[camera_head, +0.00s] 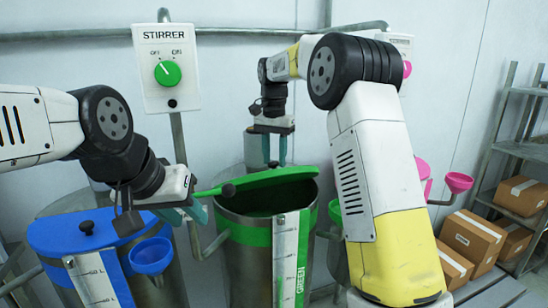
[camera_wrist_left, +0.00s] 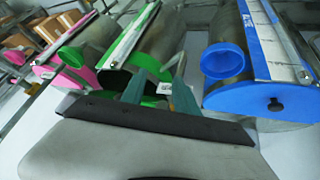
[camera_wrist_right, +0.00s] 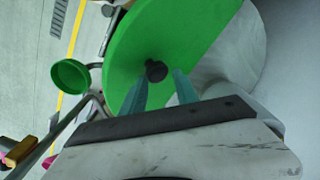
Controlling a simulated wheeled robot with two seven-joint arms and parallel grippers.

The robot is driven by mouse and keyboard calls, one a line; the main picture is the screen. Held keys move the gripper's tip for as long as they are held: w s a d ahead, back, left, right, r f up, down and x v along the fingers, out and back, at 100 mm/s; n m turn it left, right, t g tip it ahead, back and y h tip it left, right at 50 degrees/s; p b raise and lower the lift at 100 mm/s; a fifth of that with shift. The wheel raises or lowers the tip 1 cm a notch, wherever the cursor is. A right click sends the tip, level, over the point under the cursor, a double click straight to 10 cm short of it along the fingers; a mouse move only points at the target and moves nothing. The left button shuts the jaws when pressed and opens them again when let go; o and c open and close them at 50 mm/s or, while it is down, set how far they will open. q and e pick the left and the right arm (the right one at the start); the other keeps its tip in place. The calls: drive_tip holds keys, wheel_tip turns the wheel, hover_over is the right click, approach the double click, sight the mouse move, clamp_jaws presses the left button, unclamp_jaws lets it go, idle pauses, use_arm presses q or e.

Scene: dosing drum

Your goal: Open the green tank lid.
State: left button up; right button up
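The green tank (camera_head: 245,262) stands in the middle of the head view. Its green lid (camera_head: 262,179) is tilted up off the rim, and the dark inside shows beneath it. My right gripper (camera_head: 274,160) is above the lid, pointing down. In the right wrist view, its open fingers (camera_wrist_right: 160,80) are either side of the lid's black knob (camera_wrist_right: 156,71); I cannot tell whether they touch it. My left gripper (camera_head: 196,215) is beside the green tank's left rim. In the left wrist view, its fingers (camera_wrist_left: 157,85) are apart with the tank's opening (camera_wrist_left: 112,80) behind them.
A blue tank with a closed blue lid (camera_head: 75,238) and blue funnel (camera_head: 151,256) stands left of the green tank. A stirrer switch box (camera_head: 165,68) hangs on the wall. A pink funnel (camera_head: 458,182) is at right, before a shelf of cardboard boxes (camera_head: 474,238).

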drive_tip(key=o, duration=0.3)
drive_tip(key=shift+a+f, duration=0.3)
drive_tip(key=shift+a, duration=0.55)
drive_tip(key=shift+d+r, duration=0.1)
drive_tip(key=shift+d, duration=0.3)
drive_tip(key=shift+r, duration=0.2)
wheel_tip(320, 180, up, 8)
drive_tip(key=shift+f, duration=0.25)
